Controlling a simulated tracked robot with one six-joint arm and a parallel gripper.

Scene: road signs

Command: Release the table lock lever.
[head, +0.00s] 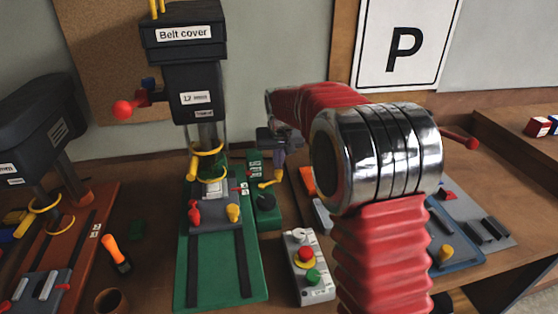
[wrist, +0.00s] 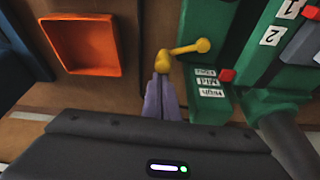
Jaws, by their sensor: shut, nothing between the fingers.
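A yellow lever (wrist: 186,49) with a round knob lies beside the green drill base in the wrist view. It also shows in the head view (head: 270,183), low by the green base. A small label plate (wrist: 209,83) with several stacked white labels and a red marker is just below the knob; its words are too small to read surely. My gripper (wrist: 163,76) has its purple-grey fingers together and empty. Their tips are right at the lever's left end, the end away from the knob; I cannot tell whether they touch. In the head view my gripper (head: 279,160) points down above the lever.
The green drill press base (head: 215,262) with its belt cover (head: 183,33) stands left of my arm. An orange square tray (wrist: 84,46) lies left of my fingers. A control box (head: 308,265) with red and green buttons is in front. Another machine (head: 40,125) stands far left.

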